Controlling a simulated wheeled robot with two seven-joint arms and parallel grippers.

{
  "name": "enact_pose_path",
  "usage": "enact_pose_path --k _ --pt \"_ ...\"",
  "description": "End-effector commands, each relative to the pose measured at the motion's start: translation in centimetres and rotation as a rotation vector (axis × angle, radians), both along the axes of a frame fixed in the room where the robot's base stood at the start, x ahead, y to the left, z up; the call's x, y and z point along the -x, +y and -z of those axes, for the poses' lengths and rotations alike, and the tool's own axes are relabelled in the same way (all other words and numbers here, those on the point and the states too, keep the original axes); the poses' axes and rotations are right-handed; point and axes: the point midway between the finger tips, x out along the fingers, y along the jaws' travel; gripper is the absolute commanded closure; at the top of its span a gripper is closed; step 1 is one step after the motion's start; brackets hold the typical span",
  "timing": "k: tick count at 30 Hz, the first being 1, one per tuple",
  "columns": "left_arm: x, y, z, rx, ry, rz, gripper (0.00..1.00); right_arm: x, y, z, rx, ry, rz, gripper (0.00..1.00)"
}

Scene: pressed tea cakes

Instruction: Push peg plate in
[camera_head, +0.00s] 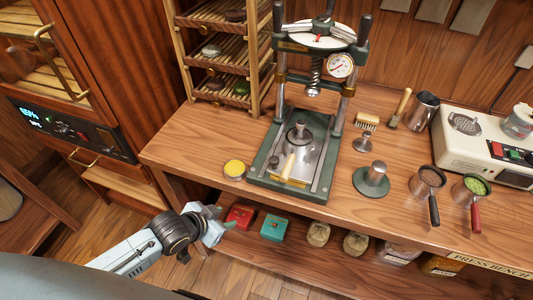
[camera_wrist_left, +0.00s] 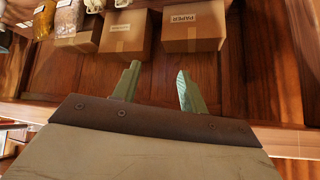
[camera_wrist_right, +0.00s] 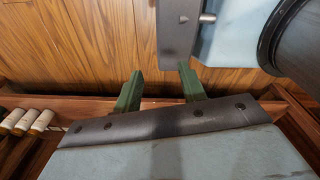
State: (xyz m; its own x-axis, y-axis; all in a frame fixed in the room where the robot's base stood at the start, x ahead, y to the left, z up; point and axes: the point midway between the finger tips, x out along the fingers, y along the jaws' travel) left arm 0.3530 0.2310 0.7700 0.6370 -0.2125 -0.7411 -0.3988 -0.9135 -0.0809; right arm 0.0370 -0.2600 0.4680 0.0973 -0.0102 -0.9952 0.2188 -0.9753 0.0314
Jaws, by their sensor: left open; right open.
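The press (camera_head: 315,70) stands on the bench with a green base. A steel plate (camera_head: 313,160) lies in that base, with a domed steel piece (camera_head: 298,135) on it. A pale peg-like handle (camera_head: 288,166) stands at the plate's front end. I take this as the peg plate; how far in it sits I cannot tell. My left gripper (camera_head: 222,222) is open and empty, in front of and below the bench edge, apart from the press. Its fingers also show in the left wrist view (camera_wrist_left: 157,92). My right gripper (camera_wrist_right: 158,90) is open and empty, seen only in its wrist view.
A steel weight with a green base (camera_head: 371,180) and handled cups (camera_head: 427,180) stand to the right. A wooden rack (camera_head: 220,60) is behind left. Red (camera_head: 240,215) and teal (camera_head: 273,227) boxes sit on the lower shelf.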

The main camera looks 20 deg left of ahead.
Motion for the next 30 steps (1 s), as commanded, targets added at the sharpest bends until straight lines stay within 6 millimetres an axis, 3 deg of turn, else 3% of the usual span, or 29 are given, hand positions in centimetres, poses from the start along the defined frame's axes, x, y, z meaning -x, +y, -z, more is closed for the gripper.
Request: enact_pose_path --k 1,8,16,24,30 --pt "-0.2 -1.0 -2.7 0.013 -0.026 0.031 0.57 0.1 0.1 -0.5 -0.001 0.001 0.001 0.59" --pt "0.2 -4.9 -12.0 0.079 -0.122 0.172 0.57 0.4 0.7 -1.5 -0.010 0.005 0.004 0.59" --pt "-1.3 -4.3 -16.0 0.186 -0.249 0.337 0.57 0.6 1.6 -1.5 -0.020 0.008 0.008 0.59" --pt "-1.6 -1.4 -20.2 0.293 -0.307 0.415 0.57 0.6 1.5 -1.8 -0.019 0.008 0.007 0.59" --pt "-1.9 -0.6 -21.2 0.326 -0.321 0.418 0.57 0.6 1.3 -1.8 -0.016 0.008 0.007 0.59"
